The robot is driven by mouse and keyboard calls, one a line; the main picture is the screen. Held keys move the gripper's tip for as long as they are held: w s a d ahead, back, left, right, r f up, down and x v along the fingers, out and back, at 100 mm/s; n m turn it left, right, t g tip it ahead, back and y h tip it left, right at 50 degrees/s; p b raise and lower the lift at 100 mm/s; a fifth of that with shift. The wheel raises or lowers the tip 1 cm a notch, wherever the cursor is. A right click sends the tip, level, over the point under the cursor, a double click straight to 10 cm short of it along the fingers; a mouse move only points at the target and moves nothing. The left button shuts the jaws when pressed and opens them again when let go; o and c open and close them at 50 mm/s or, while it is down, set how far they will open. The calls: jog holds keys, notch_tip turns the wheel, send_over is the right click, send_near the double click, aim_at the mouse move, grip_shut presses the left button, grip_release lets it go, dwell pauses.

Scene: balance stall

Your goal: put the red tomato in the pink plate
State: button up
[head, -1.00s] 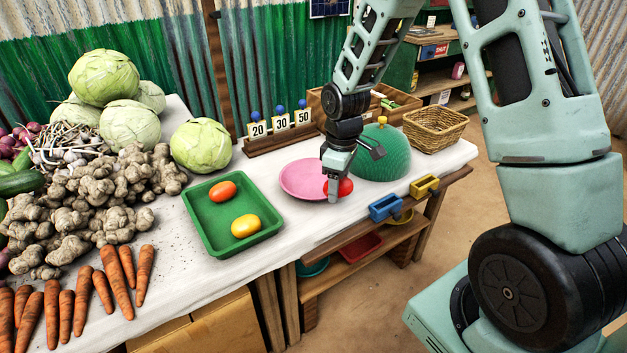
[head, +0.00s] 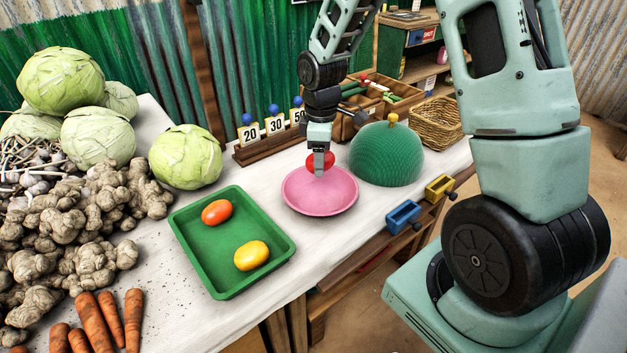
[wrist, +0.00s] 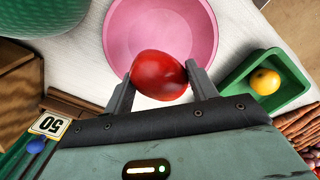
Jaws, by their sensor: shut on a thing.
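The red tomato (head: 320,161) is held in my gripper (head: 320,171), which is shut on it. In the wrist view the tomato (wrist: 158,75) sits between both fingers of my gripper (wrist: 159,80). The pink plate (head: 320,203) lies on the white table, and the tomato is over its far part in the head view. In the wrist view the tomato overlaps the near rim of the pink plate (wrist: 150,22). The plate looks empty. The gap between tomato and plate is hard to judge, but the tomato appears above it.
A green tray (head: 229,284) with an orange-red tomato (head: 217,212) and a yellow one (head: 251,256) is left of the plate. A green dome (head: 385,158) stands close on the right. Number cards (head: 275,125) and a wooden box (head: 352,122) are behind.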

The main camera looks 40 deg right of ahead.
aim_at(320, 196)
notch_tip(320, 196, down, 9)
jog(key=shift+r+b, duration=0.2)
jog(key=shift+b, duration=0.1)
jog(key=shift+f, duration=0.2)
jog(key=o, duration=1)
jog(key=shift+r, duration=0.15)
